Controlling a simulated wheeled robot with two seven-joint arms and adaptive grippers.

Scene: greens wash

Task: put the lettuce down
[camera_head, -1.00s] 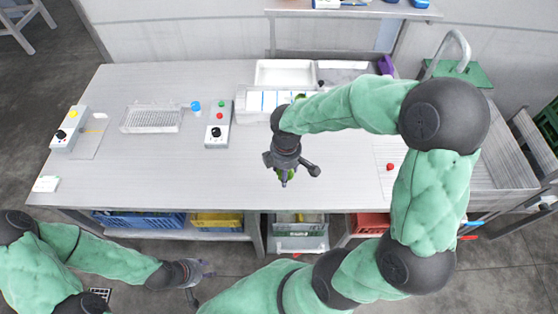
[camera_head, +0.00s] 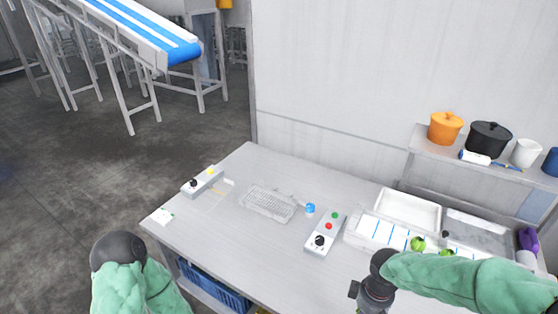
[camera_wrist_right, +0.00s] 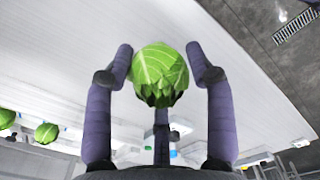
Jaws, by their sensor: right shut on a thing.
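In the head view the right gripper (camera_head: 368,294) is at the bottom edge, over the steel table (camera_head: 250,232), and the held lettuce is hidden or cut off there. Another lettuce (camera_head: 417,243) lies at a white tray with blue dividers (camera_head: 360,232). Two lettuces also show at the left of the wrist view (camera_wrist_right: 46,133). My left gripper is out of view; only its arm shows at bottom left.
A wire basket (camera_head: 268,203), a blue-capped item (camera_head: 310,209) and a button box (camera_head: 325,234) stand on the table. A second control box (camera_head: 202,182) is at the left. An empty white tray (camera_head: 408,210) is behind.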

